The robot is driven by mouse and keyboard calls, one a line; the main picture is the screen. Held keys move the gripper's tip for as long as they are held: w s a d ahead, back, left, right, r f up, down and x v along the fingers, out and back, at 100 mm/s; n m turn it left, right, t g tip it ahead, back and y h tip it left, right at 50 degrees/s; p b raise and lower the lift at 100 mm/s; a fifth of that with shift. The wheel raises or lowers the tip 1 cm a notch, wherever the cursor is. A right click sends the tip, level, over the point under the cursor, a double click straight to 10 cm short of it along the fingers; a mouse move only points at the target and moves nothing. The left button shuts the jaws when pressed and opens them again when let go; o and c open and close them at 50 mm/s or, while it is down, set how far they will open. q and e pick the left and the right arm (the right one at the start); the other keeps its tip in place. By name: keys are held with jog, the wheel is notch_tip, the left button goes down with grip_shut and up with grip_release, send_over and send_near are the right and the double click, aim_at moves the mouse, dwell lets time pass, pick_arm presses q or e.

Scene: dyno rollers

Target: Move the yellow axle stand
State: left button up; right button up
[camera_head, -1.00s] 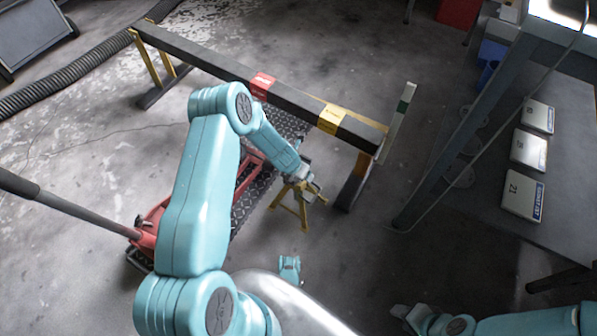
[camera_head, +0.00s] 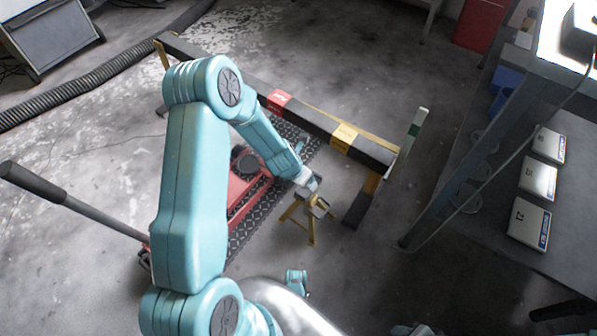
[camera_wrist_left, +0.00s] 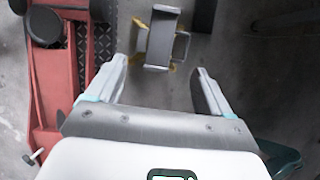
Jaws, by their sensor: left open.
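The yellow axle stand (camera_head: 309,224) stands upright on the concrete floor, right of the red floor jack and left of the near end of the black beam. Its splayed yellow legs show below my left gripper (camera_head: 316,197), which hangs at its top and partly hides it. In the left wrist view the stand's grey saddle top (camera_wrist_left: 161,40) lies ahead, between the lines of the fingers. My left gripper (camera_wrist_left: 159,70) is open with nothing between its fingers. A small part of my right arm shows at the bottom edge; its jaws cannot be made out.
The red floor jack (camera_head: 240,192) sits left of the stand by a black diamond plate (camera_head: 245,222); its long handle (camera_head: 75,203) reaches left. The black beam (camera_head: 310,118) on yellow legs stands behind. A bench (camera_head: 560,235) with white boxes is at right.

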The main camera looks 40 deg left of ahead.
pick_arm(q)
jog(key=v, duration=0.2)
jog(key=shift+s+r, duration=0.15)
jog(key=shift+r, duration=0.1)
dwell(0.4)
jog(key=s+d+f+m+g+h, duration=0.1)
jog(key=s+d+f+m, duration=0.15)
jog(key=d, duration=0.35)
jog(key=s+d+f+m+h, duration=0.1)
jog(key=s+d+m, duration=0.15)
jog(key=d, duration=0.35)
jog(key=s+d+m+g+h, duration=0.1)
jog(key=s+d+m, duration=0.45)
jog(key=m, duration=0.85)
jog(key=s+d+m+g+h, duration=0.15)
jog(key=s+d+m, duration=0.35)
jog(key=m, duration=0.9)
notch_tip(320, 180, up, 30)
jog(key=s+m+p, duration=0.1)
jog(key=p, duration=2.9)
jog(key=shift+s+a+m+p, duration=0.2)
jog(key=shift+s+m+p, duration=0.1)
jog(key=shift+s+p, duration=0.1)
